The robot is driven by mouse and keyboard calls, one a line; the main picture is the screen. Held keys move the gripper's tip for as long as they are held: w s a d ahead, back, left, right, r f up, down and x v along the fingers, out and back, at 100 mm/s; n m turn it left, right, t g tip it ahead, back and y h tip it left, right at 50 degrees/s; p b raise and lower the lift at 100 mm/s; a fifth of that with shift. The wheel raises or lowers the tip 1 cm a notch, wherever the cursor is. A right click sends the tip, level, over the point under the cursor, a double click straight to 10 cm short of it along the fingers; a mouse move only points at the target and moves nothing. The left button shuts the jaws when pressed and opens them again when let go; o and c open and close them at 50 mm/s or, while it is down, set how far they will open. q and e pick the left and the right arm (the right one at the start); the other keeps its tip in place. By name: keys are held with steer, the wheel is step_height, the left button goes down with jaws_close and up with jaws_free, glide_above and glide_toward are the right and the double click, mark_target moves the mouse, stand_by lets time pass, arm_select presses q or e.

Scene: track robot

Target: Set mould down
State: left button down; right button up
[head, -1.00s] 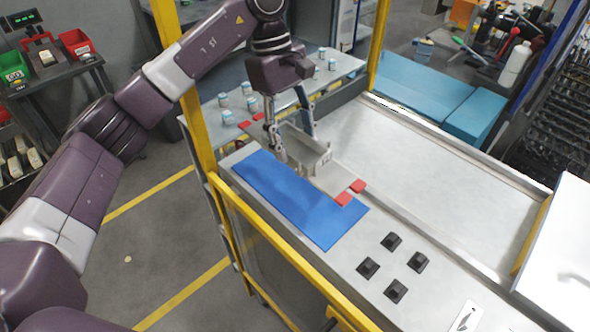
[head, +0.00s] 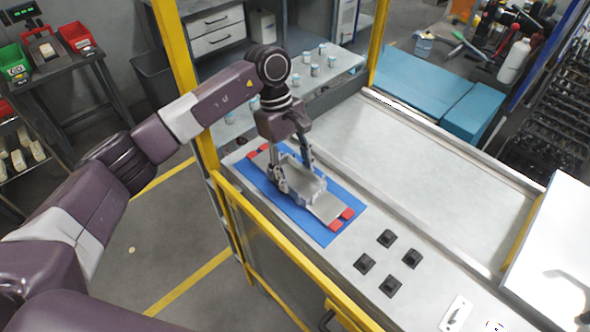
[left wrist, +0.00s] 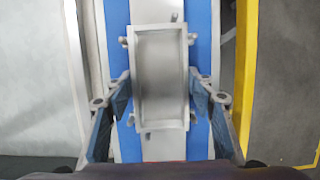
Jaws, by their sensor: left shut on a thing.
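The mould is a grey metal box-shaped frame (head: 308,188) on a long flat plate with red pads (head: 340,216) at its ends. It lies lengthwise over the blue mat (head: 332,236) on the bench. My left gripper (head: 298,180) is shut on the mould, one finger on each side of it. In the left wrist view the mould (left wrist: 160,75) sits between the fingers, with the blue mat (left wrist: 202,35) showing on both sides. It looks level and very close to the mat; I cannot tell whether it touches. My right gripper is not in view.
Several black blocks (head: 387,239) stand on the bench to the right of the mat. A yellow rail (head: 262,232) runs along the bench's near edge, with a yellow post (head: 187,85) at left. Small jars (head: 315,70) stand on the shelf behind. The large metal surface (head: 420,165) is clear.

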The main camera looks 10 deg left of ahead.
mark_target(286, 173)
arm_select(q)
steer(key=shift+f, duration=0.1)
steer(key=c, duration=0.9)
jaws_free()
steer(key=shift+w+r, duration=0.1)
steer(key=shift+r, duration=0.2)
steer(key=shift+b+v, duration=2.5)
steer(key=shift+v, duration=3.35)
